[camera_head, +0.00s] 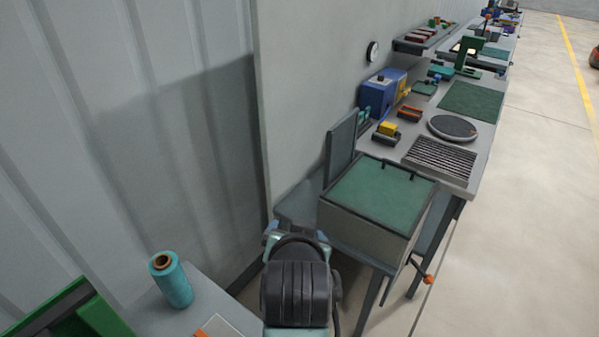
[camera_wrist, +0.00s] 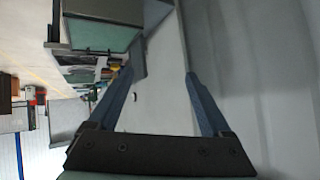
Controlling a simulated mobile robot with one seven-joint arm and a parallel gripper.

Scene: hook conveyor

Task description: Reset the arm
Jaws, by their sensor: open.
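My gripper (camera_wrist: 160,85) shows in the wrist view with its two blue fingers spread wide apart and nothing between them. Past the fingers in that view is a plain light wall. In the head view my arm reaches up from the bottom middle, with its end near the grey wall and left of a box with a green top (camera_head: 380,192). The fingertips are mostly hidden behind the arm in the head view. The box also shows at the top left of the wrist view (camera_wrist: 98,40).
A long workbench (camera_head: 465,165) with a blue machine (camera_head: 380,95), a round dark disc (camera_head: 452,127) and a ribbed grate (camera_head: 440,157) runs along the wall. A teal spool (camera_head: 172,280) stands on a grey surface at lower left. The floor at right (camera_head: 540,150) is clear.

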